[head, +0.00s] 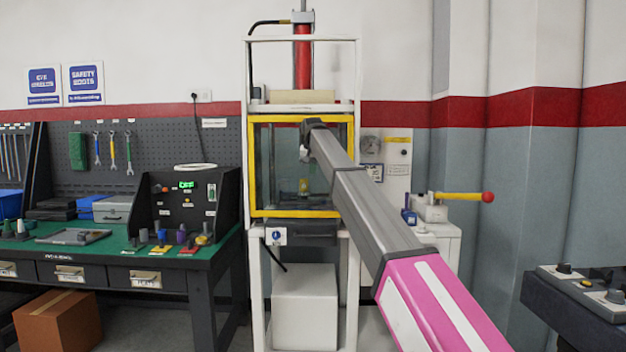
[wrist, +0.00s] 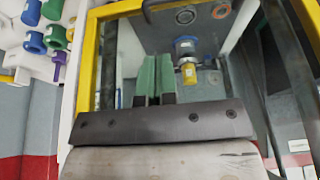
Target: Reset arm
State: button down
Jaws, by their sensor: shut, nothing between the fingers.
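My arm reaches from the lower right of the head view to the yellow-framed test chamber (head: 251,180). Its dark end with my gripper (head: 307,136) is at the upper part of the chamber front; the fingers cannot be made out there. In the wrist view my gripper (wrist: 154,75) shows two green-padded fingers side by side, shut and empty. Beyond them inside the chamber is a fitting with a blue-grey flange and yellow end (wrist: 188,72), apart from the fingers. A small yellow part (head: 303,187) shows low behind the glass in the head view.
The yellow frame (wrist: 88,65) runs close on the left in the wrist view. A green-topped workbench (head: 110,252) with a black control box (head: 160,195) stands left. A red-knobbed lever (head: 460,196) juts out at the right. A console (head: 580,290) stands lower right.

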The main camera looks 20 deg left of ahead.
jog(key=s+d+f+g, duration=0.1)
jog(key=s+d+f, duration=0.2)
jog(key=d+f, duration=0.85)
jog(key=s+d+f+m+h, duration=0.1)
jog(key=s+d+f, duration=0.2)
jog(key=d+f, duration=0.8)
jog(key=s+d+f+g, duration=0.1)
jog(key=s+d+f, duration=0.4)
jog(key=f, duration=1.1)
jog(key=s+d+f+g, duration=0.1)
jog(key=s+d+f, duration=1)
jog(key=s, duration=0.3)
jog(key=s+d+f+m+g, duration=0.1)
jog(key=s+d+f, duration=1.1)
jog(key=s, duration=0.2)
jog(key=shift+d+m, duration=0.2)
jog(key=shift+m, duration=0.1)
